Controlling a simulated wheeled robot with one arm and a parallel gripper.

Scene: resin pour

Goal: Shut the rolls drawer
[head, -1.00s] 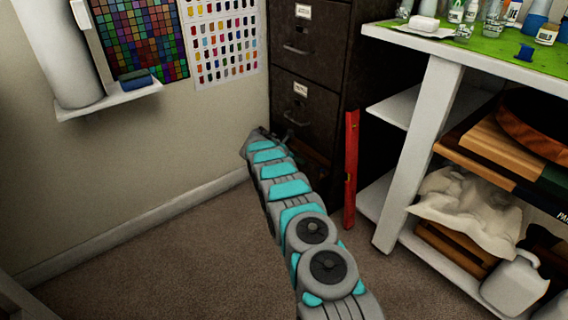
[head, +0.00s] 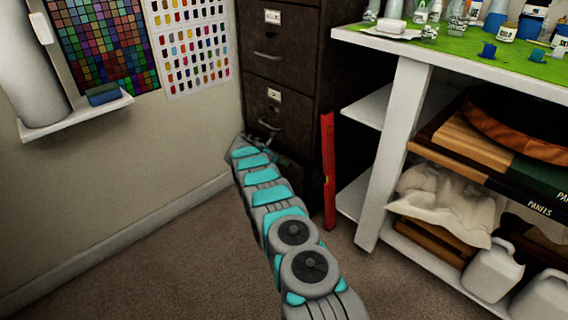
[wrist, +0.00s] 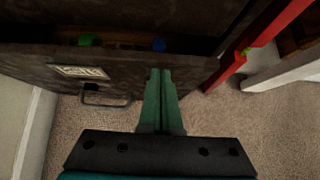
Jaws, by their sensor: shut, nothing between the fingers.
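The dark filing cabinet (head: 282,50) stands against the wall in the head view. A drawer (wrist: 40,68) low in it is slightly open in the wrist view, with a gap above its front. Its label (wrist: 80,72) is too blurred to read, so I cannot tell whether it is the rolls drawer. Its handle (wrist: 105,100) hangs below the label. My gripper (wrist: 160,73) is shut and empty, with its fingertips over the drawer front, right of the handle. I cannot tell whether they touch. In the head view my arm hides most of the lower drawer.
Green (wrist: 88,40) and blue (wrist: 158,45) items show inside the drawer. A red level (head: 328,170) leans upright right of the cabinet. A white workbench (head: 395,150) with loaded shelves stands at the right. The carpet (head: 150,270) at left is clear.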

